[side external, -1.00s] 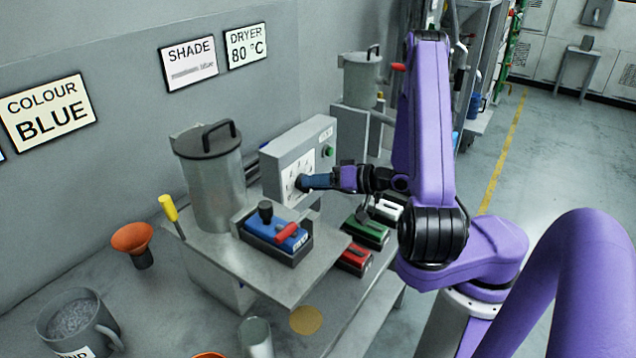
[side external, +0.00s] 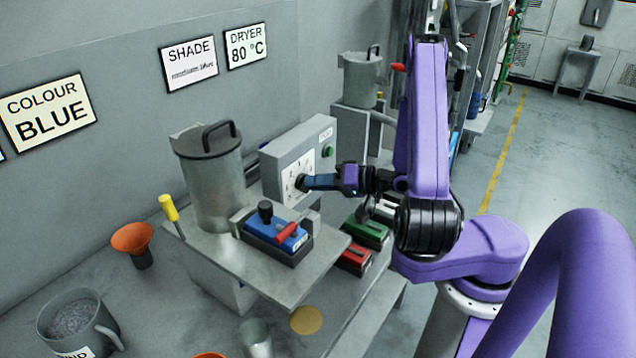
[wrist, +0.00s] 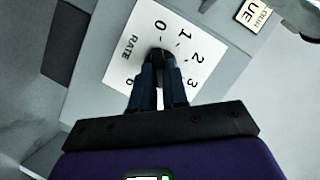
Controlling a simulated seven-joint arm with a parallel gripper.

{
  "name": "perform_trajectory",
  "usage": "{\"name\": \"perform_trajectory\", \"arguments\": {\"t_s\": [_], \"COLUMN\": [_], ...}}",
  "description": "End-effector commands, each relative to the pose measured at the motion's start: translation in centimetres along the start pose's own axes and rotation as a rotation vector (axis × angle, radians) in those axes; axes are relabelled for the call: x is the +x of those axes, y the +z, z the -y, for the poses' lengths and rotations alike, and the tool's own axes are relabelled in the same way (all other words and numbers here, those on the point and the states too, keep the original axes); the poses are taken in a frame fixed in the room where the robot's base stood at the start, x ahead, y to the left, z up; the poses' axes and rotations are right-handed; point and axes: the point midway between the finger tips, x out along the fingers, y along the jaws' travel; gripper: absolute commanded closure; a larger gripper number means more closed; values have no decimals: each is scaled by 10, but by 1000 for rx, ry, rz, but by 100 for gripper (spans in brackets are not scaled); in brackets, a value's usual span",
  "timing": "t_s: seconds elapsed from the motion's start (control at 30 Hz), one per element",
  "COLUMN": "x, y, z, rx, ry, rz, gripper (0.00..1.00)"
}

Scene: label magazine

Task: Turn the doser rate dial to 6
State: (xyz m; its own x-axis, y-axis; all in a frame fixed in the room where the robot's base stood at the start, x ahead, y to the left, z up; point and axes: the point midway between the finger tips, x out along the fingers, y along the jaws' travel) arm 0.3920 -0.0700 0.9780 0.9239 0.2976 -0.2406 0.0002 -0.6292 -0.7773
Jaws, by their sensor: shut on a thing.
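The doser rate dial is a dark knob (wrist: 155,53) on a white scale plate (wrist: 117,62) marked RATE. In the wrist view the figures 0, 1, 2, 3 and 6 show around it; my fingers hide part of the scale. I cannot tell which figure the knob points to. In the side view the plate (side external: 293,171) is on the front of a grey control box (side external: 280,153). My gripper (side external: 305,182) reaches the dial from the right. In the wrist view my gripper (wrist: 162,75) is shut on the knob.
The box has a green button (side external: 328,152). A lidded metal canister (side external: 213,180) and a blue cartridge with a red lever (side external: 272,240) stand left of and below my gripper. Green (side external: 367,232) and red (side external: 355,261) cartridges lie below my wrist. An orange funnel (side external: 131,238) stands further left.

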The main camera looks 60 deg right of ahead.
Motion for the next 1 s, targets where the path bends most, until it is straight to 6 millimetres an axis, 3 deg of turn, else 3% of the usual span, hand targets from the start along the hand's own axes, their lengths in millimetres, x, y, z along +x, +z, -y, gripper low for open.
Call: {"name": "perform_trajectory", "arguments": {"t_s": [1.0], "x": [2], "y": [6], "z": [-11], "rx": [875], "ry": [-360], "rz": [0], "gripper": [100]}}
